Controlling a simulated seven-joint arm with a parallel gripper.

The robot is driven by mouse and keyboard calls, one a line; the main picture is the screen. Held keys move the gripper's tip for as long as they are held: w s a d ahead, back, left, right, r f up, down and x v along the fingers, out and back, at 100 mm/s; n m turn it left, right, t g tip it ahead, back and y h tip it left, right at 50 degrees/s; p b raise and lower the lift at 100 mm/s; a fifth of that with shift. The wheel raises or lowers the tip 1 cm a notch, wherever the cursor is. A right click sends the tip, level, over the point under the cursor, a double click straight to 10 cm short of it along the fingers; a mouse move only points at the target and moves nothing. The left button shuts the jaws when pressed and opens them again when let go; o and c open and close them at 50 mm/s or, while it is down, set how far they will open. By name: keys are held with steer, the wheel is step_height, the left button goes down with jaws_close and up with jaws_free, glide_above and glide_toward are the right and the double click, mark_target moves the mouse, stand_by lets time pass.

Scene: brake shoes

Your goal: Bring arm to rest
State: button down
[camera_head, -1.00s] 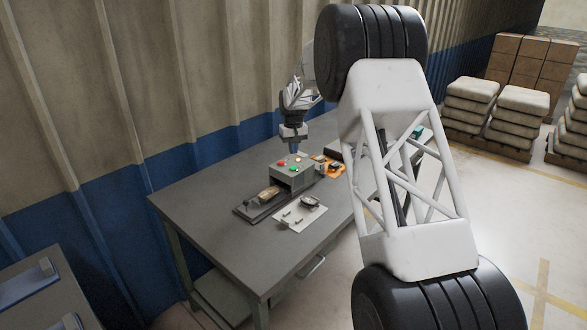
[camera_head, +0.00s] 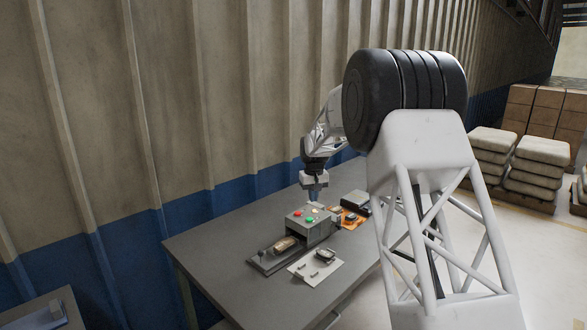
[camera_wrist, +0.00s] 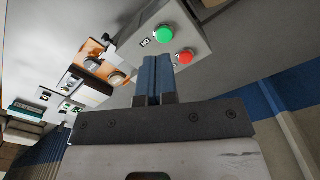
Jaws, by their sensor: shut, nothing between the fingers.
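My gripper (camera_head: 316,198) hangs fingers down, just above and behind the grey control box (camera_head: 312,228) on the workbench. In the wrist view its two blue fingers (camera_wrist: 155,78) lie together with nothing between them. They overlap the edge of the control box in that view, and I cannot tell the exact gap. The box also shows in the wrist view, with a green button (camera_wrist: 163,34) and a red button (camera_wrist: 185,56) on its face. My arm's large white link and black joint cover the right part of the bench.
On the grey bench (camera_head: 215,250), a dark fixture (camera_head: 262,263) holds a brownish part (camera_head: 285,244). A white plate (camera_head: 305,275) bears a dark part (camera_head: 326,255) and pegs. An orange tray (camera_head: 350,224) lies right of the box. A corrugated wall (camera_head: 230,120) stands behind.

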steer(key=s+d+r, duration=0.2)
steer(key=s+r, duration=0.3)
steer(key=s, duration=0.6)
steer(key=s+d+r+m+t, duration=0.1)
steer(key=s+d+r, duration=0.2)
steer(key=s+r, duration=0.5)
steer(key=s+d+r, duration=0.2)
steer(key=s+r, duration=0.1)
steer(key=s, duration=1)
steer(key=s+d+f+m, duration=0.1)
steer(key=s+f, duration=0.2)
steer(key=s, duration=1.4)
steer(key=s+d+f+m+t, duration=0.1)
steer(key=s+d+f, duration=0.1)
steer(key=s, duration=1.5)
steer(key=shift+s+d+f, duration=0.15)
steer(key=shift+d+f, duration=0.05)
steer(key=shift+f, duration=0.2)
